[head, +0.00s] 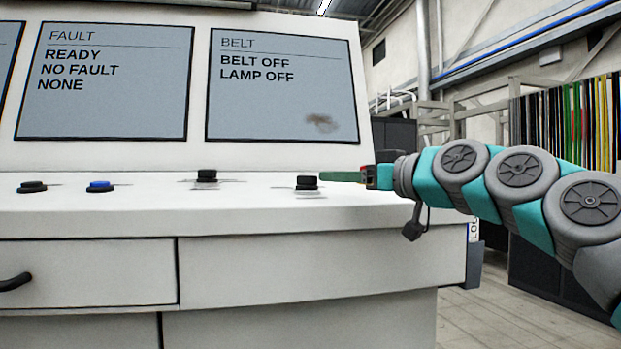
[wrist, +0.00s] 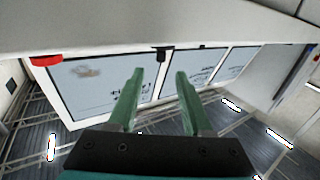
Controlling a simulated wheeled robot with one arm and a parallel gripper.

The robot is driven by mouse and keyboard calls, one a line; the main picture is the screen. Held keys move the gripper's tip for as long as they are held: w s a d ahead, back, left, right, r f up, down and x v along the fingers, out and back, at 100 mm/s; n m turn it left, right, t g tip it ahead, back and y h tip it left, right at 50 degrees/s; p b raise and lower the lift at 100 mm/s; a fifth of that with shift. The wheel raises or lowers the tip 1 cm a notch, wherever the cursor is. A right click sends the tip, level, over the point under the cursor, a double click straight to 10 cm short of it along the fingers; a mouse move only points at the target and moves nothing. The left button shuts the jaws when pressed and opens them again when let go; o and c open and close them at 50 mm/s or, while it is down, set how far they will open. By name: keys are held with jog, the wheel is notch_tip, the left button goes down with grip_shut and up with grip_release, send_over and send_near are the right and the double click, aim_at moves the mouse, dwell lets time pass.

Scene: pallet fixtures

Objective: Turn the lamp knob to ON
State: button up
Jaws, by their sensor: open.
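Two black knobs sit on the white console ledge below the screen that reads "BELT OFF" and "LAMP OFF" (head: 282,85). One is the left knob (head: 207,176), the other the right knob (head: 307,183); their labels are too small to read, so I cannot tell which is the lamp's. My gripper (head: 324,176) comes in from the right, with its green fingertips close to the right knob. In the wrist view my gripper (wrist: 160,74) is open with nothing between the fingers. A black knob (wrist: 160,54) shows ahead, in line with the gap and apparently not between the fingers.
A black button (head: 32,187) and a blue button (head: 100,186) sit further left on the ledge. A red part (wrist: 46,60) shows on the console in the wrist view, left of the knob. Another screen (head: 105,80) reads "READY, NO FAULT". The sloped panel rises behind the ledge.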

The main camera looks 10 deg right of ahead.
aim_at(307, 183)
jog(key=x, duration=0.7)
jog(key=shift+a+p, duration=0.1)
jog(key=shift+p, duration=0.3)
grip_shut()
